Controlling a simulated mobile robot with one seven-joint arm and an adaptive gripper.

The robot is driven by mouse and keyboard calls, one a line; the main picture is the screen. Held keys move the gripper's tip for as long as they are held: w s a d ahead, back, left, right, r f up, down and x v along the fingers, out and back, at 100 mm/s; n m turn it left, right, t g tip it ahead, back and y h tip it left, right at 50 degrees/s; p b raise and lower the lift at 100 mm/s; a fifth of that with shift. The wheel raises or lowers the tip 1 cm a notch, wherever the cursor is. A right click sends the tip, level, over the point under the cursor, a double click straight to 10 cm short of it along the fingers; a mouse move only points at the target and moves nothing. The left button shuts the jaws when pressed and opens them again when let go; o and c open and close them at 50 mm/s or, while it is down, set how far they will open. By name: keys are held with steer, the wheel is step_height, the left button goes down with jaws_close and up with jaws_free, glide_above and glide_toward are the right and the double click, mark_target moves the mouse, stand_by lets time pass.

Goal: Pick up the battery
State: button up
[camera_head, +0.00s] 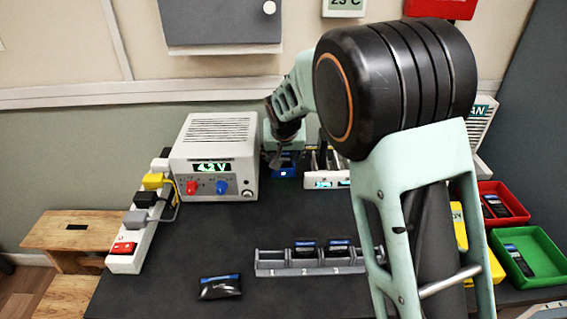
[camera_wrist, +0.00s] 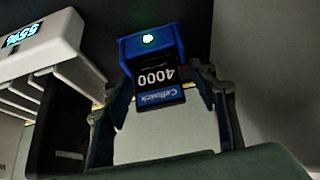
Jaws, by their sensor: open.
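A black battery (camera_wrist: 160,88) with a blue label reading "4000" sits in a blue holder (camera_wrist: 130,47) with a lit green light in the wrist view. The blue holder also shows in the head view (camera_head: 287,170), at the back of the table right of the power supply. My gripper (camera_wrist: 163,100) is open, with one finger on each side of the battery. Whether the fingers touch it cannot be told. In the head view my gripper (camera_head: 277,155) points down at the holder, and the battery there is mostly hidden.
A white device (camera_wrist: 45,50) with a lit display stands close left of the holder in the wrist view. A grey rack (camera_head: 270,264) holds two batteries, and a dark pouch (camera_head: 220,287) lies in front. Red (camera_head: 515,210) and green (camera_head: 545,250) trays are at right.

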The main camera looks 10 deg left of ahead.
steer(key=shift+x, duration=0.9)
steer(key=c, duration=1.4)
jaws_close()
